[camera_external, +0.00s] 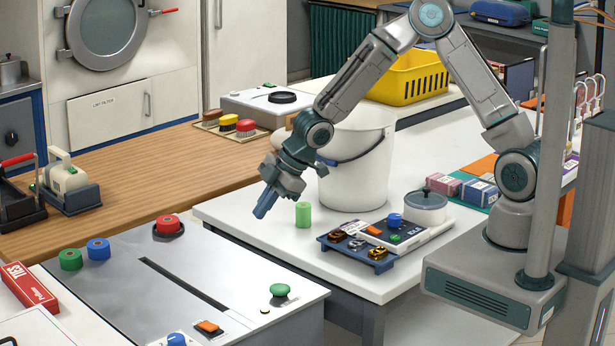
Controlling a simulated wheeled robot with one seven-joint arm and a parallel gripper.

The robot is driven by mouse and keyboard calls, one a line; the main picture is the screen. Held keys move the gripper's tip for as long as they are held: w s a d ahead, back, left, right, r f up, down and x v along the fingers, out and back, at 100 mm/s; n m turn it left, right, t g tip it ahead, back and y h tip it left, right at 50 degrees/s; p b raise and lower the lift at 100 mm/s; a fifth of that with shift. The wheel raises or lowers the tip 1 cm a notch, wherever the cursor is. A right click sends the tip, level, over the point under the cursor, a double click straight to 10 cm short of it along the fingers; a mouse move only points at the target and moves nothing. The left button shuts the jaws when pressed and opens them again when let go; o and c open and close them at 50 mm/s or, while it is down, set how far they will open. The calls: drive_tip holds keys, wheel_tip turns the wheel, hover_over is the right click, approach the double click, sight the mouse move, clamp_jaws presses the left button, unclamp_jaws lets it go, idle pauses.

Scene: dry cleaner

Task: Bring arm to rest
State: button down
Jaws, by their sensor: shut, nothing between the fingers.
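My arm reaches out from its base at the right, bent at a high elbow, with the wrist lowered over the left end of the white table (250,217). My gripper (261,214) points down and to the left. Its fingers are shut and hold nothing. It is in the air near the table's left edge, to the left of a small green cylinder (303,214) that stands upright. A white bucket (357,172) stands on the table behind the green cylinder, and my forearm passes in front of its upper left part.
A blue tray (352,256) with small items and a lidded pot (427,208) stand right of the cylinder. A grey-topped counter (210,285) with buttons lies in front left. A yellow basket (412,78) is behind. A wooden counter (130,185) has bare room.

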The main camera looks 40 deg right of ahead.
drive_tip(key=s+d+r+m+h, duration=0.2)
drive_tip(key=d+r+m, duration=0.15)
drive_tip(key=d, duration=0.45)
drive_tip(key=s+d+r+m+t+h, duration=0.1)
drive_tip(key=s+d+r+m+h, duration=0.1)
drive_tip(key=d+r, duration=0.45)
drive_tip(key=s+d+r+m+h, duration=0.2)
drive_tip(key=d+m, duration=0.1)
drive_tip(key=d, duration=0.6)
drive_tip(key=s+d+r+m, duration=0.2)
drive_tip(key=s+d, duration=0.3)
drive_tip(key=s, duration=0.3)
drive_tip(key=s+d+r+m+g+y+b, duration=0.1)
drive_tip(key=s+d+r+m, duration=0.1)
drive_tip(key=s+d+m, duration=0.3)
drive_tip(key=s, duration=0.4)
drive_tip(key=shift+r+b, duration=0.2)
drive_tip(key=shift+b, duration=0.1)
